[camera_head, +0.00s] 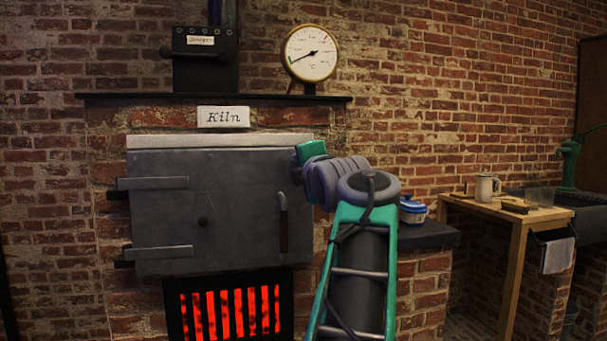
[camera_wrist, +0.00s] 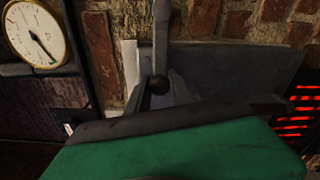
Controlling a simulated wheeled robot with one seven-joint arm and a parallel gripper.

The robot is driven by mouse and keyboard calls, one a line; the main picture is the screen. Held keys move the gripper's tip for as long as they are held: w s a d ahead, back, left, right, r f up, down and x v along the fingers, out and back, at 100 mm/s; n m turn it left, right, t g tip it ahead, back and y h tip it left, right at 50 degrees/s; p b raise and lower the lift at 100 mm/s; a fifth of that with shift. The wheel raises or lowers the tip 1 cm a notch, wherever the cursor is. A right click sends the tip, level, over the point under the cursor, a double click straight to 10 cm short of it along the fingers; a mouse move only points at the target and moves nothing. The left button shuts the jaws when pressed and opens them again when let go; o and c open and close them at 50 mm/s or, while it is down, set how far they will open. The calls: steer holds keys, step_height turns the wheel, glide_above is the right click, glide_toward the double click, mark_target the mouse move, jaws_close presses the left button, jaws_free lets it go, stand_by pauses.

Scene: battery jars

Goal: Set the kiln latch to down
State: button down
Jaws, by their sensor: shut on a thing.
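The kiln door (camera_head: 235,200) is a grey metal plate in the brick kiln, under a "Kiln" sign (camera_head: 223,117). My gripper (camera_head: 298,177) is at the door's upper right edge in the head view, where its jaws and the latch are largely hidden by my wrist. In the wrist view, a grey lever, apparently the kiln latch (camera_wrist: 161,35), runs from the top edge toward my gripper (camera_wrist: 160,88). The latch's angle is unclear in the head view.
A vertical handle (camera_head: 283,222) stands on the door just below my gripper. Red glowing bars (camera_head: 230,312) lie under the door. A round gauge (camera_head: 310,54) stands on the shelf above. A blue-and-white tub (camera_head: 412,211) sits on the ledge at right, beside a wooden table (camera_head: 485,207).

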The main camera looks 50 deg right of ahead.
steer(key=shift+f, duration=0.15)
stand_by(0.4)
steer(key=c, duration=1.1)
jaws_free()
steer(key=shift+c, duration=0.2)
steer(key=shift+s, duration=0.1)
steer(key=v, duration=0.7)
steer(key=shift+s+a, duration=0.2)
steer(key=shift+s, duration=0.05)
